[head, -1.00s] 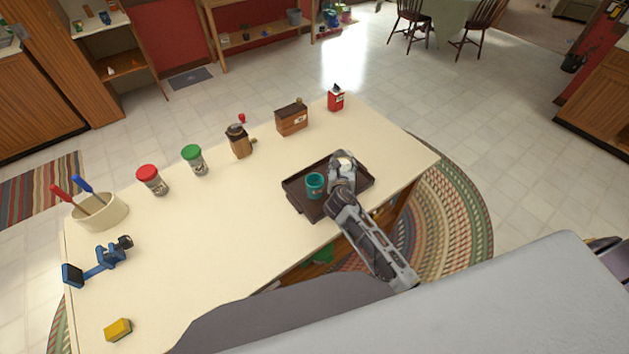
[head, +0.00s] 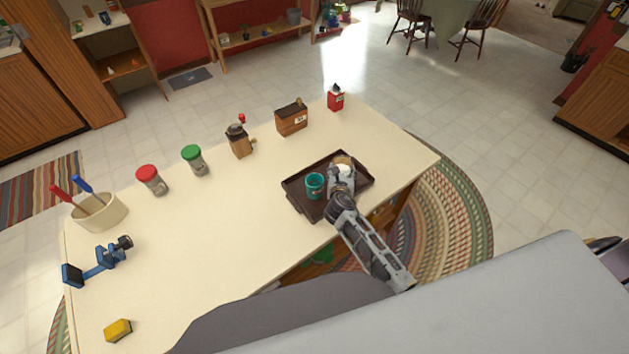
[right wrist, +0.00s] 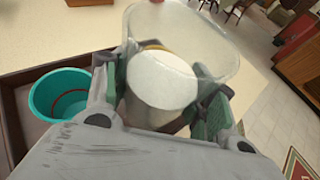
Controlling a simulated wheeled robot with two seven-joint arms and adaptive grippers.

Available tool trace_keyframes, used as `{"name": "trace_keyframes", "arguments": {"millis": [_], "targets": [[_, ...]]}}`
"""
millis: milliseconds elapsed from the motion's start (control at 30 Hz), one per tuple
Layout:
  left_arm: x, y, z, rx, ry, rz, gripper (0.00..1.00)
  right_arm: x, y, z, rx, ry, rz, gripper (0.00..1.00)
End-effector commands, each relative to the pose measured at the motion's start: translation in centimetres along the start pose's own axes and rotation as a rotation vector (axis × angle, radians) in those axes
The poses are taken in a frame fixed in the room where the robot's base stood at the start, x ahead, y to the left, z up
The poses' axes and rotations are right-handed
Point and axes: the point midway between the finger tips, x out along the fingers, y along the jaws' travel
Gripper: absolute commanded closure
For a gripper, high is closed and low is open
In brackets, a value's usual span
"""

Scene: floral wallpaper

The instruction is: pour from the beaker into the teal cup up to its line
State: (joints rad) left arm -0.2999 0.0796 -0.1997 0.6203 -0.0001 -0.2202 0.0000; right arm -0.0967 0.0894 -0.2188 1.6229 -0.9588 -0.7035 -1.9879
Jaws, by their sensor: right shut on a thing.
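The teal cup (head: 313,188) stands upright on the dark brown tray (head: 302,203). In the right wrist view the cup (right wrist: 40,98) shows at the left, with a red line on its inner wall; I see no white contents in the visible part. My right gripper (head: 343,170) is just right of the cup and shut on the clear beaker (head: 345,159). In the right wrist view the beaker (right wrist: 205,40) sits between the fingers of the gripper (right wrist: 165,95), with white contents in it. The beaker and cup are apart. My left gripper is out of view.
Along the table's (head: 210,240) far side stand a red-lidded jar (head: 150,179), a green-lidded jar (head: 193,160), a grinder (head: 239,141), a wooden box (head: 291,119) and a red tin (head: 336,99). A blue clamp (head: 98,262) and yellow sponge (head: 118,330) lie left. The middle is clear.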

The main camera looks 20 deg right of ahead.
Motion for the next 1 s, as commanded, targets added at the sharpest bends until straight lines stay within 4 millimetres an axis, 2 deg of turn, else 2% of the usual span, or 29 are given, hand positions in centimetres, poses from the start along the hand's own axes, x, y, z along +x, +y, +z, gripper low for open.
{"name": "trace_keyframes", "arguments": {"millis": [767,1000], "targets": [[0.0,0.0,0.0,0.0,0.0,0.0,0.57,1.4,0.1,-3.4,0.001,0.0,-0.001,0.77],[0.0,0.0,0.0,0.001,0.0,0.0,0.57,1.5,0.1,-3.4,0.001,-0.001,0.0,0.77]]}}
